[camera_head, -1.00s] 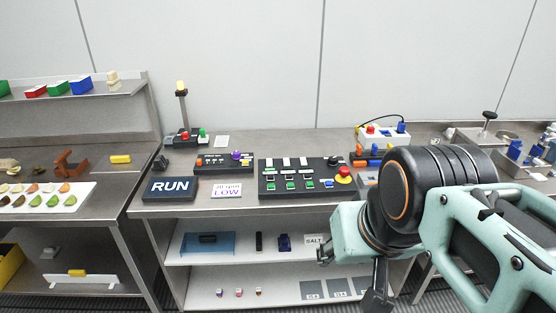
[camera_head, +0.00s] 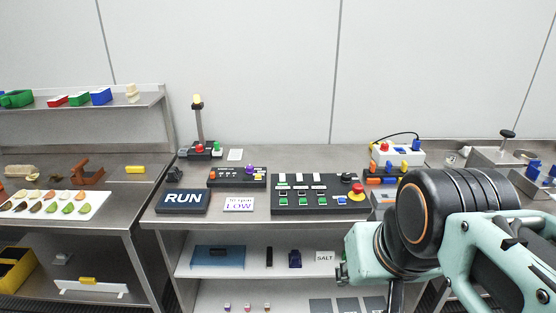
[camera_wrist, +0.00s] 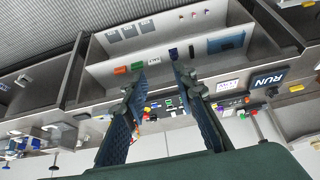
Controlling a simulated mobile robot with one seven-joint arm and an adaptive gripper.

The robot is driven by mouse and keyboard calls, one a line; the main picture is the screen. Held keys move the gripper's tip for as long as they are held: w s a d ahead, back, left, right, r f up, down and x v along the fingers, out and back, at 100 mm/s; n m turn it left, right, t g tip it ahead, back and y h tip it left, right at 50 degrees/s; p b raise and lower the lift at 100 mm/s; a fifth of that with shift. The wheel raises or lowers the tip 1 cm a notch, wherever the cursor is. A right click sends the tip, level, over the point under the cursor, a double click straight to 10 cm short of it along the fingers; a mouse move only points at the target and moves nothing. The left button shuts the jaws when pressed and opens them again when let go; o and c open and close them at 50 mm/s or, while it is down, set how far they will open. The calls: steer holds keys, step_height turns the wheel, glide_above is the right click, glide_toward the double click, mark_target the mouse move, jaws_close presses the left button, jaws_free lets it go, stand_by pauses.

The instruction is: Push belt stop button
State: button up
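Several red buttons are in the head view, and no belt stop label is readable. A red mushroom button on a yellow base (camera_head: 357,188) sits at the right end of the black control panel (camera_head: 318,204). Another red button (camera_head: 384,147) is on a white box at the back right. My gripper (camera_wrist: 158,72) is open and empty in the wrist view, with its fingers spread apart. In the head view my arm is low at the right, in front of the bench, and the fingertips are not clearly seen.
A RUN display (camera_head: 183,200) and a LOW sign (camera_head: 239,204) stand at the bench front. A smaller black panel (camera_head: 237,177) with a purple knob is behind them. Shelves (camera_head: 250,262) are below. A food tray (camera_head: 50,203) is on the left table.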

jaws_close()
stand_by(1.1)
